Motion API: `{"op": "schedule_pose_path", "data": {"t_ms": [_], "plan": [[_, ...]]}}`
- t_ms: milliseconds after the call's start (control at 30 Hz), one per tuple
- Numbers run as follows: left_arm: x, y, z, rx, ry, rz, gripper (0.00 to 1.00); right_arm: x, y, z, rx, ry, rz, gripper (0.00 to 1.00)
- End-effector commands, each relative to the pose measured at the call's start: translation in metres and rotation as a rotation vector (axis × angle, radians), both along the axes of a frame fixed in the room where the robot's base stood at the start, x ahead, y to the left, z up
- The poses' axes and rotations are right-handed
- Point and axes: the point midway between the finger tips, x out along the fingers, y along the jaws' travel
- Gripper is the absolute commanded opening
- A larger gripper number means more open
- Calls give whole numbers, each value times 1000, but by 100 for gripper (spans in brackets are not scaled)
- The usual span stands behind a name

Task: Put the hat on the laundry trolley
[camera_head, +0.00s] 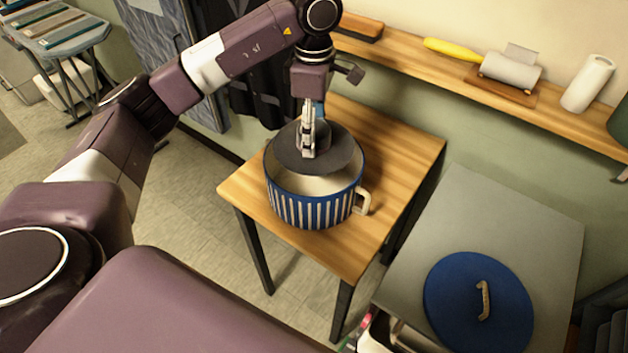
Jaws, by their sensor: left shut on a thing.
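My left gripper (309,152) is shut on a dark grey, flat round thing (340,150), which looks like the hat; its full shape is hard to tell from above. It is over the mouth of a blue-and-white striped pot (310,209) and hides part of its back rim. I cannot tell how far above the rim it is. The pot has a pale handle and stands on a wooden table (400,170). I cannot make out with certainty which thing is the laundry trolley; a grey-topped unit (500,215) stands at the right. My right gripper is not in view.
A blue round lid (455,300) with a pale handle lies on the grey top; the top behind it is clear. A wall shelf (460,80) holds a yellow thing (452,49) and white rolls (588,83). Dark clothing (260,95) hangs behind my arm.

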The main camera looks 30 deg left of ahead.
Motion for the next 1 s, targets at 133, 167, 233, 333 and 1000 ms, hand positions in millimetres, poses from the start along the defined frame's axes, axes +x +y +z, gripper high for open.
{"op": "schedule_pose_path", "data": {"t_ms": [133,167,233,333,1000], "plan": [[-2,0,-39,0,7,0,27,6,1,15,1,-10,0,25],[-3,0,-47,1,8,0,27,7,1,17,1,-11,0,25],[-2,0,-66,0,6,-1,27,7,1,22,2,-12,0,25],[-2,0,-89,1,5,0,27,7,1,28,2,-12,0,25],[0,0,-158,0,-1,-2,27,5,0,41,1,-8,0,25]]}}
